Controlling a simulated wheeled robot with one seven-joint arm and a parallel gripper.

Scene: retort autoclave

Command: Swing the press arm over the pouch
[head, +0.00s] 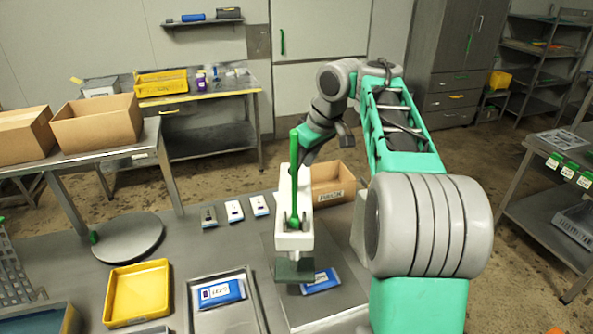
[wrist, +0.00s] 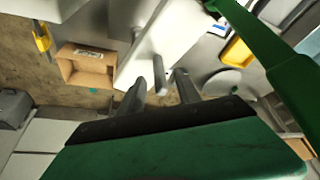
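The white press arm (head: 293,205) stands near the middle of the head view, with a tall green handle (head: 294,175) and a flat green-grey pad (head: 294,270) at its lower end. A blue and white pouch (head: 320,281) lies flat below and right of the pad, which covers part of it in this view. My gripper (head: 305,155) is behind the handle, beside the press arm. In the wrist view its fingers (wrist: 160,92) are apart, with the white press arm (wrist: 165,40) beyond them. The green handle (wrist: 255,45) passes on the right, outside the fingers.
Another blue pouch lies in a metal tray (head: 188,300) left of the press. A yellow tray (head: 137,263), a round grey disc (head: 128,238) and small packets (head: 234,211) share the bench. A cardboard box (head: 335,181) stands behind the press arm.

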